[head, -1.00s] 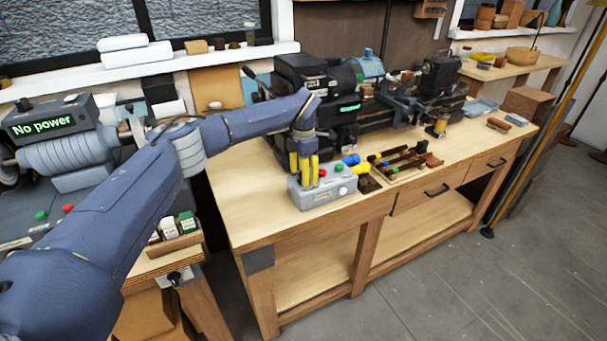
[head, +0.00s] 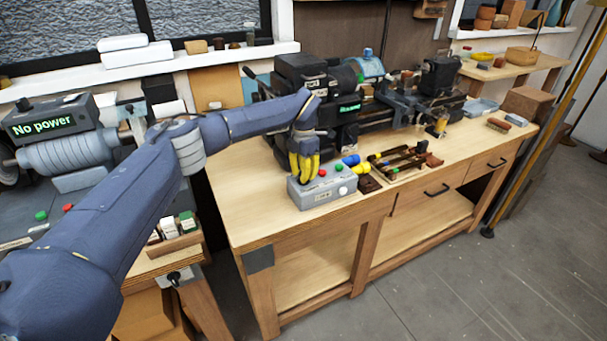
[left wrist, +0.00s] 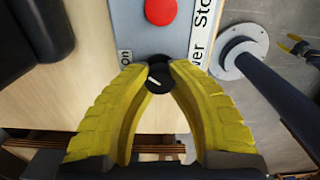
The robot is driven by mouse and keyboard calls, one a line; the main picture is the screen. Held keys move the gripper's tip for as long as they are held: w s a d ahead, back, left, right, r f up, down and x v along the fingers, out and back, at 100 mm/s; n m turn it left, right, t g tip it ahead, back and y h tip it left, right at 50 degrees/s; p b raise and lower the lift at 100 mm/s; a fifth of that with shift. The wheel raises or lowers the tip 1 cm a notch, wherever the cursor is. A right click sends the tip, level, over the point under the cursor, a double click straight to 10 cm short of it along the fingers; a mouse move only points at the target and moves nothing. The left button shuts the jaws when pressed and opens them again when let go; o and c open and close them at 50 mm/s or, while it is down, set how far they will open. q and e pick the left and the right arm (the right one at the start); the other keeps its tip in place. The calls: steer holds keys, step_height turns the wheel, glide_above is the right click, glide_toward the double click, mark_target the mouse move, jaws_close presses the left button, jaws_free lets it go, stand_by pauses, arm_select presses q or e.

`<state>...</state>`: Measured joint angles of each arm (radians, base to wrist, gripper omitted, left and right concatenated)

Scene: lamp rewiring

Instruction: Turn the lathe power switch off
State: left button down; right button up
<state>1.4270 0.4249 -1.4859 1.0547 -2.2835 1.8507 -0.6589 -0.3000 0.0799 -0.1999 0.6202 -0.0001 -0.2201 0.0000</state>
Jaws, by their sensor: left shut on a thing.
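The lathe's power switch is a round black knob with a white line (left wrist: 160,77) in the left wrist view. It sits on a grey control box (head: 322,193) on the wooden bench, beside an "on" label. The fingertips are shut on the knob from both sides. In the head view the fingers hide the knob.
A red button (left wrist: 161,10) lies close to the knob; a green button (head: 339,167) and white knob (head: 342,191) are on the box. The lathe (head: 400,105) stands behind, with a green-lit display (head: 349,108). A tool tray (head: 398,165) lies right.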

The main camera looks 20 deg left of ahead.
arm_select(q)
steer(key=n, duration=1.2)
steer(key=shift+n, duration=2.2)
steer(key=c, duration=1.1)
jaws_free()
steer(key=shift+o, duration=0.2)
